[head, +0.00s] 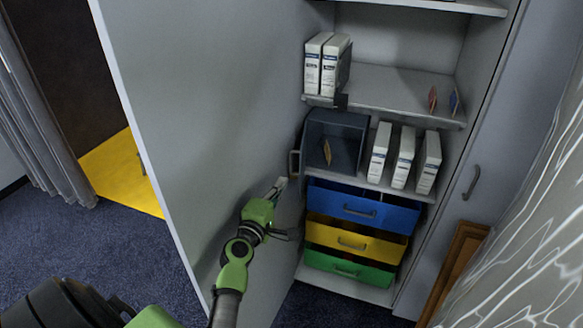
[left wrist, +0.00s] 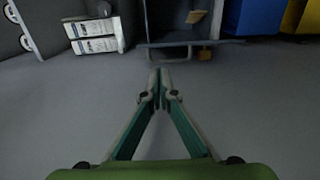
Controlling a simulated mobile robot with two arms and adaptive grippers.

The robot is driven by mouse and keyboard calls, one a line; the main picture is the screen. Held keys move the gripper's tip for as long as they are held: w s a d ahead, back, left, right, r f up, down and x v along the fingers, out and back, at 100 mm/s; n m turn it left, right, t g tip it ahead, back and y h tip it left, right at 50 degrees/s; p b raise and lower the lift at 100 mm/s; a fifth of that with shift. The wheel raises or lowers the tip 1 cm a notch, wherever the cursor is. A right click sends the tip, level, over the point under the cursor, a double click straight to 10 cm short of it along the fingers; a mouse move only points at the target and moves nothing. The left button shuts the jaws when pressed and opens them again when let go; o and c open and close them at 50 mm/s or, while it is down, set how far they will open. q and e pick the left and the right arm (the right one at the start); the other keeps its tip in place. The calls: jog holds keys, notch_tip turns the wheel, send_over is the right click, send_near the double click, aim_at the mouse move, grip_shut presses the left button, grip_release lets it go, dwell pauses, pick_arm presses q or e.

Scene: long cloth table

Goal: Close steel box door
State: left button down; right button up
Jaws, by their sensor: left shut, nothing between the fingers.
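The steel box (head: 345,140) is a dark blue-grey box on the middle shelf of an open cabinet. Its front is open, with a small tan item (head: 326,150) inside. Its door (head: 303,138) appears swung out at the left, nearly edge-on, with a pale handle (head: 294,164) on its outer side. In the left wrist view the box (left wrist: 170,22) is at the top centre, the handle (left wrist: 172,52) just beyond the fingertips. My left gripper (head: 281,183) is shut and empty, just below and left of the handle; contact is unclear. My right gripper is not visible.
The large cabinet door (head: 190,110) stands open on the left. White binders (head: 404,157) stand right of the box, others (head: 326,63) above. Blue (head: 362,208), yellow (head: 352,240) and green (head: 348,268) drawers are below. Carpet (head: 70,255) is clear at lower left.

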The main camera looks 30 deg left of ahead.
pick_arm(q)
jog(key=x, duration=0.8)
jog(key=shift+w, duration=0.25)
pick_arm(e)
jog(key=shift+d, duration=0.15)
pick_arm(q)
jog(key=shift+d, duration=0.1)
